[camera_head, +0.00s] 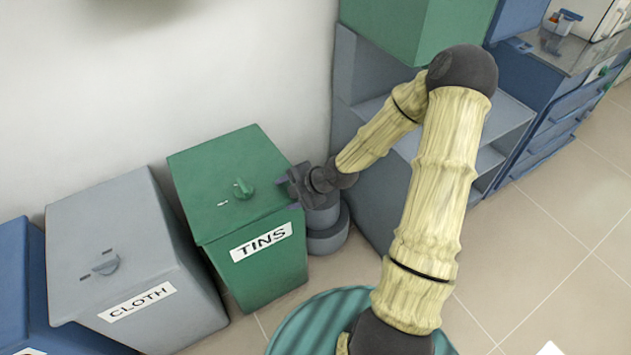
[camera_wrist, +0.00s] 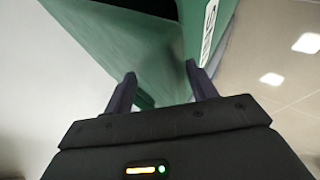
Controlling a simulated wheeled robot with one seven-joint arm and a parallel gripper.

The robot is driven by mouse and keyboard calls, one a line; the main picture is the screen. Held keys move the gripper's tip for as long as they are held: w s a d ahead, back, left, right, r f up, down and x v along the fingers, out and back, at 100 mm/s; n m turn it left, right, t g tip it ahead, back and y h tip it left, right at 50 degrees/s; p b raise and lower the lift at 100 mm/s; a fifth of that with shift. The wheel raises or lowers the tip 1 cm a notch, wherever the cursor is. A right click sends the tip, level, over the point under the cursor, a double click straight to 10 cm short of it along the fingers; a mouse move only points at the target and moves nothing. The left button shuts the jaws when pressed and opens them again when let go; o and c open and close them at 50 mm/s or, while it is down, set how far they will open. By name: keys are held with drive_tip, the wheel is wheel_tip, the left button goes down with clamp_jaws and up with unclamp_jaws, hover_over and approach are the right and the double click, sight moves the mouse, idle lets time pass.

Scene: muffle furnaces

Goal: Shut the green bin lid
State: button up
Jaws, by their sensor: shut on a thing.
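The green bin (camera_head: 262,275) stands against the wall and has a "TINS" label on its front. Its green lid (camera_head: 215,180) lies across the top, with a small round knob near the middle. My gripper (camera_head: 293,180) is at the lid's right edge. In the wrist view, my gripper's two dark fingers (camera_wrist: 160,82) stand apart on either side of a green corner of the lid (camera_wrist: 165,45), and are shut on it. The fingertips' contact is partly hidden in the head view.
A grey bin (camera_head: 130,250) labelled "CLOTH" stands close on the left, with a blue bin (camera_head: 15,290) beyond it. A grey shelf unit (camera_head: 365,120) stands to the right, with a green box (camera_head: 400,30) on top. The tiled floor (camera_head: 560,220) at right is clear.

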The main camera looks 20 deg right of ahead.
drive_tip(key=p+v, duration=0.6)
drive_tip(key=v, duration=0.9)
drive_tip(key=shift+s+d, duration=0.3)
drive_tip(key=shift+s, duration=0.05)
drive_tip(key=s+a+r+m+g+h, duration=0.25)
drive_tip(key=s+r+m, duration=0.2)
drive_tip(key=m, duration=0.65)
drive_tip(key=s+a+r+m+g+h, duration=0.1)
drive_tip(key=s+a+r+m+h, duration=0.3)
drive_tip(key=m, duration=0.7)
wheel_tip(320, 180, up, 15)
drive_tip(key=d+p, duration=0.1)
drive_tip(key=p, duration=1.3)
drive_tip(key=shift+w+d, duration=0.15)
drive_tip(key=shift+d, duration=0.05)
